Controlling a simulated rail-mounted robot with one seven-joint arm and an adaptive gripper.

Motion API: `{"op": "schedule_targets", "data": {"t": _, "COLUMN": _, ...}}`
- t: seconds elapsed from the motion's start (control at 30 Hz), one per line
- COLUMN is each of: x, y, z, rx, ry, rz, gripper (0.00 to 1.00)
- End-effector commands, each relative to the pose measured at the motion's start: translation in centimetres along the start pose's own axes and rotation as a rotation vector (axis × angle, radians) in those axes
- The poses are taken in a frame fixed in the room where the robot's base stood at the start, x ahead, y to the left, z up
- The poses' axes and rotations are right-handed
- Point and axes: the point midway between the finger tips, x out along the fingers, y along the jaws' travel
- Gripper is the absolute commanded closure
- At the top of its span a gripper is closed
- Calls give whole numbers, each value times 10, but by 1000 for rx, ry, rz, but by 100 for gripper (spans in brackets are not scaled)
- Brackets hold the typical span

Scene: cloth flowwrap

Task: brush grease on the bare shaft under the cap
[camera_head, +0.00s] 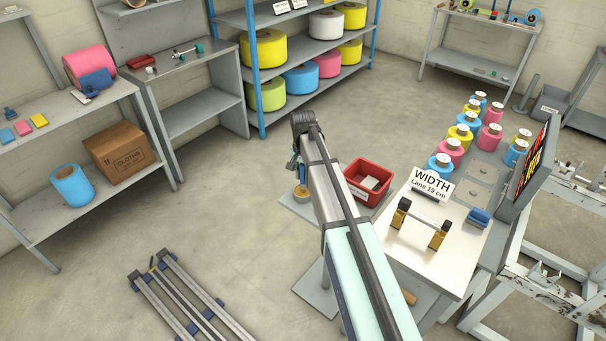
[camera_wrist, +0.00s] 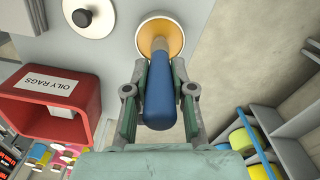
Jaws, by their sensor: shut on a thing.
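In the wrist view, my gripper (camera_wrist: 160,103) is shut on the blue handle of a brush (camera_wrist: 159,95). The brush's tan neck points at a round pot with orange-yellow contents and a pale rim (camera_wrist: 178,22). I cannot tell whether the bristles touch the contents. In the head view, my gripper (camera_head: 299,165) is mostly hidden by my arm, above a small yellowish pot (camera_head: 300,193). I cannot make out a bare shaft under a cap.
A red bin labelled OILY RAGS (camera_wrist: 62,85) stands beside the pot; the head view shows it too (camera_head: 377,169). A white disc with a black centre (camera_wrist: 89,18) lies nearby. The bench (camera_head: 400,262) holds a WIDTH sign (camera_head: 432,184) and several colored spools.

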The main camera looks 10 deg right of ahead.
Motion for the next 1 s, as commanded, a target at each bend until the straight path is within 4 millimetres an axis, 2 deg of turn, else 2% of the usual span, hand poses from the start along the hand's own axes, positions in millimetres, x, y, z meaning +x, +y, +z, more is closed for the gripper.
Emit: {"op": "schedule_targets", "data": {"t": 1.0, "x": -68, "y": 0, "z": 0, "rx": 0, "ry": 0, "rz": 0, "gripper": 100}}
